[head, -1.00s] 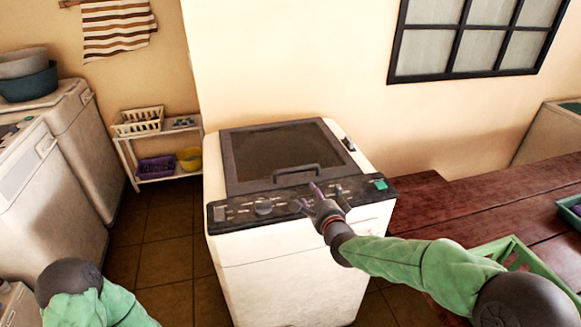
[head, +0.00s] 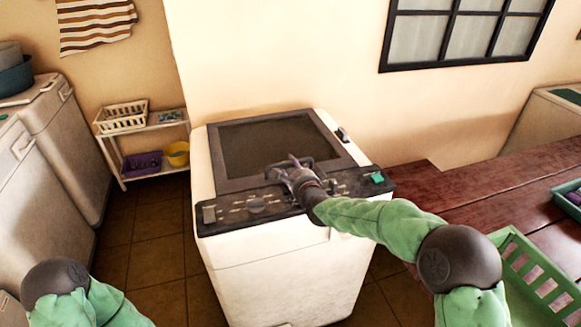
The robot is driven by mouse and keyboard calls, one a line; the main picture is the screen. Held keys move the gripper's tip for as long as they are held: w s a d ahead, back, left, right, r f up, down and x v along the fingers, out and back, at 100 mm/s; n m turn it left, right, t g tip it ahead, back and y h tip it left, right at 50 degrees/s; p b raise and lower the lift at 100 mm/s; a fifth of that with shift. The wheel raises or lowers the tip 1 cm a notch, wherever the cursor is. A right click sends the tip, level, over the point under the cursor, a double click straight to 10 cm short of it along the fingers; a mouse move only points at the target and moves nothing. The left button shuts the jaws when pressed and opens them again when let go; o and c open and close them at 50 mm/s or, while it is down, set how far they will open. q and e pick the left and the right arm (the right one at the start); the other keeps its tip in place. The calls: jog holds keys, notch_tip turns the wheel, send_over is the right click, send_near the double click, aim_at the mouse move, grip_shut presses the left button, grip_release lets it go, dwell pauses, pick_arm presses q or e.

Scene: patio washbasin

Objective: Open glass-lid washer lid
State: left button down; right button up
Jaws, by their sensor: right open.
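The white top-loading washer (head: 275,270) stands in the middle of the head view. Its dark-framed glass lid (head: 265,145) lies shut on top. The lid's dark bar handle (head: 318,164) is at the front edge of the lid, partly hidden by my right gripper. My right gripper (head: 291,166) is open at the handle, above the control panel (head: 235,208). I cannot tell whether its fingers touch the bar. My left arm shows at the lower left, but its gripper is out of view.
A wooden table (head: 490,200) with a green crate (head: 535,275) and a teal tray (head: 567,200) is at the right. Other white machines (head: 65,145) stand at the left. A small shelf (head: 150,125) with baskets is behind. Tiled floor lies between them.

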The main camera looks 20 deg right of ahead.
jog(key=shift+w+f, duration=0.25)
jog(key=shift+w, duration=1.05)
grip_shut()
